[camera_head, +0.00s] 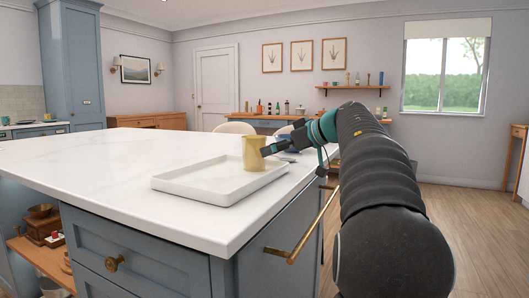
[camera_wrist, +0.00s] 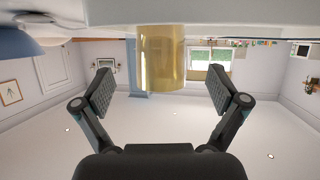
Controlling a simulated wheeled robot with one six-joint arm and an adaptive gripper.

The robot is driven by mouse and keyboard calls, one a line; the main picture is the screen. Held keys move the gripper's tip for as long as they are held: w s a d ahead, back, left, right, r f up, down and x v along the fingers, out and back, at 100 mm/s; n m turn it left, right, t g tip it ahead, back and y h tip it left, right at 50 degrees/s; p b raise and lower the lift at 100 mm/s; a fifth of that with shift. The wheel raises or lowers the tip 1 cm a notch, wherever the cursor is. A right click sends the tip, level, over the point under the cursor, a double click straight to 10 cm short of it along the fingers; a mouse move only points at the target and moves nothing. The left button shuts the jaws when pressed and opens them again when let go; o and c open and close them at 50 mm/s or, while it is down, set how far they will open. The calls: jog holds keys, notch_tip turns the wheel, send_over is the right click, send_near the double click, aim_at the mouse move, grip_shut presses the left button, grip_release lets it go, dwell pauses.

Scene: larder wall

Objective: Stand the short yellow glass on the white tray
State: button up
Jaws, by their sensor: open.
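The short yellow glass (camera_head: 254,153) stands upright on the white tray (camera_head: 172,184), near its back right side. My gripper (camera_head: 266,150) reaches in from the right, with its fingers close beside the glass. In the wrist view, which is upside down, my gripper (camera_wrist: 161,82) is open. The glass (camera_wrist: 161,58) shows between the two spread fingers, with a visible gap on each side. Its base rests on the pale surface at the top of that view. The near side of the tray is empty.
The tray lies on a white island worktop (camera_head: 110,160), which is clear to the left. A brass handle (camera_head: 290,250) juts from the island's side below my arm. Pale chairs (camera_head: 234,128) stand beyond.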

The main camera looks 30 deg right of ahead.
jog(key=v, duration=0.7)
jog(key=shift+p, duration=0.4)
